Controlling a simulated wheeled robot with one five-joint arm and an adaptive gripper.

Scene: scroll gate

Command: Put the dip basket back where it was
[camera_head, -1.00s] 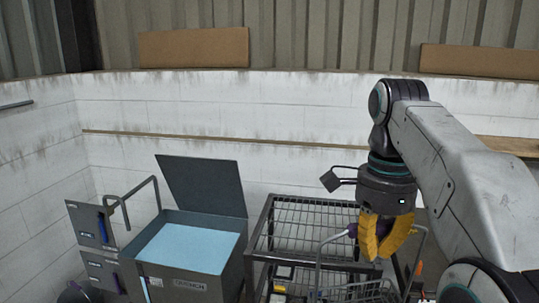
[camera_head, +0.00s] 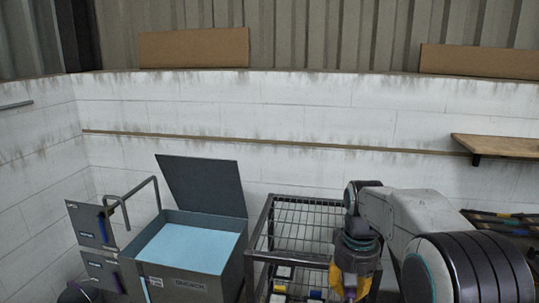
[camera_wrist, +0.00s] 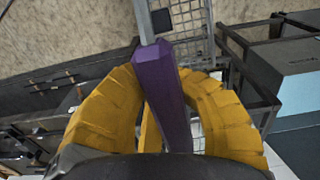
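My gripper (camera_head: 349,288) is low in the head view, in front of the wire rack, with its yellow fingers pointing down. In the wrist view its fingers close around the purple grip (camera_wrist: 163,85) of the dip basket. The basket's metal stem and wire mesh (camera_wrist: 187,22) show beyond the grip. In the head view only a bit of purple shows between the fingers; the rest of the basket is hidden or below the picture.
A wire rack (camera_head: 303,211) with several small items on its lower level stands left of my gripper. Left of it is a grey tank (camera_head: 185,287) of light-blue liquid with its lid (camera_head: 203,185) raised. Grey cabinets (camera_head: 88,225) stand farther left. A wooden shelf (camera_head: 497,146) is on the right wall.

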